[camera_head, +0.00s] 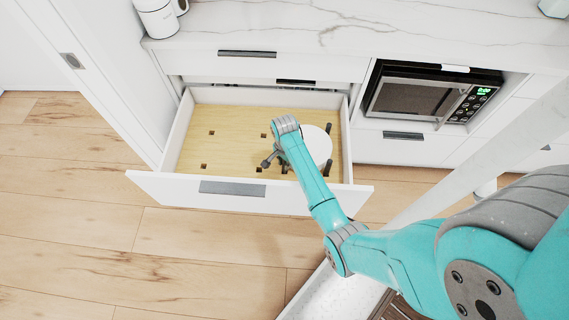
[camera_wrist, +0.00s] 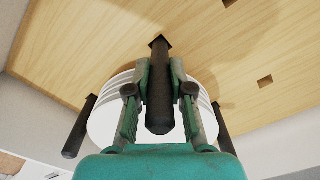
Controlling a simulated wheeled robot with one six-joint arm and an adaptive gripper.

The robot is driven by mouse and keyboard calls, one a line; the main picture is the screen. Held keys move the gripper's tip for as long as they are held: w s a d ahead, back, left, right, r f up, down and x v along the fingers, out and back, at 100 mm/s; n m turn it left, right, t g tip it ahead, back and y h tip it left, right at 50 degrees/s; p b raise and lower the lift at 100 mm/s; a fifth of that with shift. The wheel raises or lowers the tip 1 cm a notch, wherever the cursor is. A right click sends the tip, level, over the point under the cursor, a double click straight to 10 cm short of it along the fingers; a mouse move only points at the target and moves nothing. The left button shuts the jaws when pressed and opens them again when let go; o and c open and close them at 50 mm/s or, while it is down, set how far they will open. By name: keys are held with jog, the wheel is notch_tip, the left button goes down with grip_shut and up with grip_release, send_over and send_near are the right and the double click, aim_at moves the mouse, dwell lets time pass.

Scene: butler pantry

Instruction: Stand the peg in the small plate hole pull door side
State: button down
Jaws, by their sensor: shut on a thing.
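My gripper (camera_wrist: 160,78) is shut on a dark peg (camera_wrist: 159,112) in the wrist view, one finger on each side of it. The peg's far end meets a dark square hole (camera_wrist: 158,41) in the wooden board (camera_wrist: 110,35). I cannot tell how deep it sits. A stack of white plates (camera_wrist: 98,124) lies just behind the peg and fingers. In the head view the plates (camera_head: 319,146) are at the right of the open drawer, partly hidden by my arm.
Other dark pegs stand beside the plates, one left (camera_wrist: 79,128) and one right (camera_wrist: 222,128) in the wrist view. Empty square holes dot the board's left part (camera_head: 235,150). The drawer front (camera_head: 155,187) and side walls surround it. A microwave (camera_head: 415,98) is at the right.

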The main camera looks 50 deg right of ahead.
jog(key=shift+f, duration=0.75)
jog(key=shift+f, duration=0.1)
jog(key=c, duration=1)
grip_release()
jog(key=shift+c, duration=0.2)
notch_tip(320, 180, up, 12)
jog(key=shift+r, duration=0.15)
